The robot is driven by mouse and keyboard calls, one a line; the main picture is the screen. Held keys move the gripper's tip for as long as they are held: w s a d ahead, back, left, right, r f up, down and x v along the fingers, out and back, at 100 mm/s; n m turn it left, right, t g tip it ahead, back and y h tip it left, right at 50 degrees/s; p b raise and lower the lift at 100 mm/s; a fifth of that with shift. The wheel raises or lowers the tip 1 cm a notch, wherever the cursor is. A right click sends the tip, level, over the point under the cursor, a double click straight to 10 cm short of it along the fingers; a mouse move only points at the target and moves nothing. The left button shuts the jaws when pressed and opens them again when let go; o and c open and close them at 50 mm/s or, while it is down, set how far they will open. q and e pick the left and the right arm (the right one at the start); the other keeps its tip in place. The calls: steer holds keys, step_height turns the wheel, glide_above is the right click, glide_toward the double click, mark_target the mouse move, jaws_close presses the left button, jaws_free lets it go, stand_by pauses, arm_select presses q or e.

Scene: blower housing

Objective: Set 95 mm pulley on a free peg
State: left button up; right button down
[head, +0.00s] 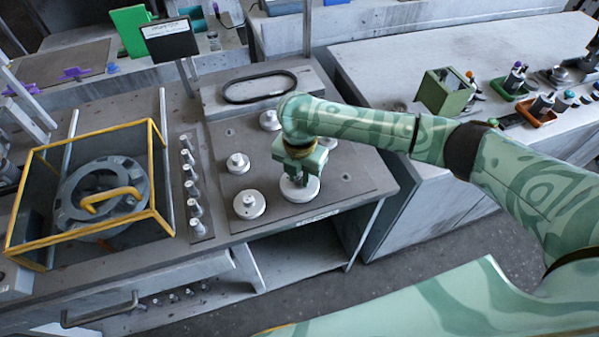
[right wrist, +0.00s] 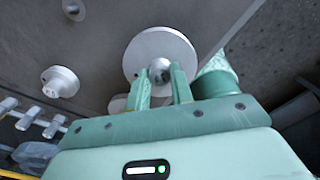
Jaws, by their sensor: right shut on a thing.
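My right gripper (head: 301,172) is shut on a pale grey disc-shaped pulley (head: 300,192) at the right-front part of the dark mat. In the right wrist view the two fingertips (right wrist: 162,74) close on the hub of this wide pulley (right wrist: 154,43). I cannot tell whether it touches the mat or sits on a peg. Smaller pulleys stand on the mat at the left (head: 238,164), the front left (head: 249,205) and the back (head: 270,121). My left gripper is out of view.
A row of several upright metal pins (head: 191,187) stands left of the mat (head: 335,160). A black belt (head: 260,86) lies on a block behind. A yellow frame (head: 152,178) surrounds a grey housing (head: 72,205). A green box (head: 447,92) is on the right bench.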

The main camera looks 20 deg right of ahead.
steer(key=shift+f, duration=0.15)
steer(key=shift+f, duration=0.4)
steer(key=shift+f, duration=0.5)
stand_by(0.5)
steer(key=c, duration=1.1)
jaws_free()
steer(key=shift+c, duration=0.2)
step_height(320, 180, up, 8)
steer(key=p, duration=0.9)
steer(key=shift+f, duration=0.25)
